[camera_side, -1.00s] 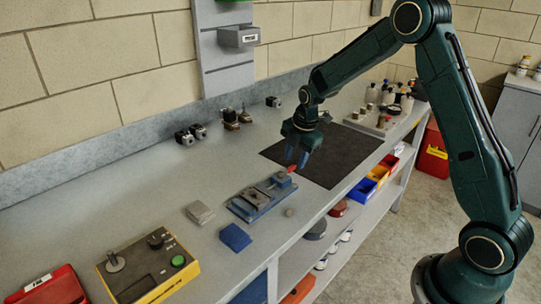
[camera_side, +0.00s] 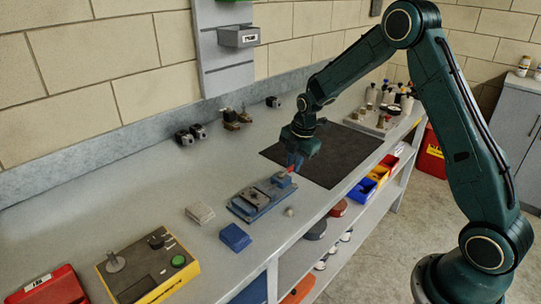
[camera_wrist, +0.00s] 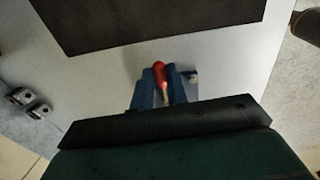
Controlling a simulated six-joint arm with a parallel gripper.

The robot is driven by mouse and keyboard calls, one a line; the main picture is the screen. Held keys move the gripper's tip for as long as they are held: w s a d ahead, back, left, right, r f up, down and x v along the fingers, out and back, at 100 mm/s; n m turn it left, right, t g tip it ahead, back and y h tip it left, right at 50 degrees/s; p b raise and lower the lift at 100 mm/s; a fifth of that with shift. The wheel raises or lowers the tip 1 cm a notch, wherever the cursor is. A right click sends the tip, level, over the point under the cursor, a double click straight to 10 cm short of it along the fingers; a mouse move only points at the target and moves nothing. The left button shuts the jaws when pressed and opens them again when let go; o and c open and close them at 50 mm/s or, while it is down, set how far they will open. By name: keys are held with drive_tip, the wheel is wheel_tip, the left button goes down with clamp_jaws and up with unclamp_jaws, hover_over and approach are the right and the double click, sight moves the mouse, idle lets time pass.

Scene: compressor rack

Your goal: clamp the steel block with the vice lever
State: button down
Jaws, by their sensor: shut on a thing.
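A blue vice (camera_side: 254,203) sits on the bench near its front edge, with a grey steel block between its jaws; I cannot tell how tightly it is held. The vice lever has a red grip, seen in the side view (camera_side: 287,171) at the vice's right end and in the wrist view (camera_wrist: 159,74). My gripper (camera_side: 295,161) points down at the lever, its blue fingers shut on the red grip. In the wrist view my gripper (camera_wrist: 160,82) has a finger on each side of the grip, and my wrist hides most of the vice.
A blue block (camera_side: 235,237) and a pale grey block (camera_side: 200,213) lie left of the vice. A small round knob (camera_side: 289,211) is close to its front side. A dark mat (camera_side: 325,155) lies behind my gripper. A yellow control box (camera_side: 148,267) stands at the front left.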

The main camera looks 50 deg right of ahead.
drive_tip(key=shift+s+m, duration=0.15)
drive_tip(key=shift+m, duration=0.15)
drive_tip(key=s+m, duration=0.1)
drive_tip(key=m, duration=0.1)
drive_tip(key=s+a+m+h, duration=0.1)
drive_tip(key=m, duration=0.1)
drive_tip(key=shift+m, duration=0.4)
drive_tip(key=m, duration=0.1)
drive_tip(key=s+a+m, duration=0.1)
drive_tip(key=m, duration=0.1)
drive_tip(key=s+m+g, duration=0.1)
drive_tip(key=m, duration=0.1)
drive_tip(key=shift+a+h, duration=0.35)
drive_tip(key=shift+h, duration=0.05)
drive_tip(key=m, duration=0.1)
drive_tip(key=a+m, duration=0.1)
drive_tip(key=m, duration=0.2)
drive_tip(key=shift+s+a+g, duration=0.2)
drive_tip(key=shift+a+g, duration=0.1)
drive_tip(key=shift+s+a+m, duration=0.1)
drive_tip(key=shift+a+m, duration=0.25)
drive_tip(key=shift+m, duration=0.4)
drive_tip(key=shift+a+m, duration=0.3)
drive_tip(key=shift+m, duration=0.45)
drive_tip(key=shift+g, duration=0.3)
drive_tip(key=c, duration=1.4)
unclamp_jaws()
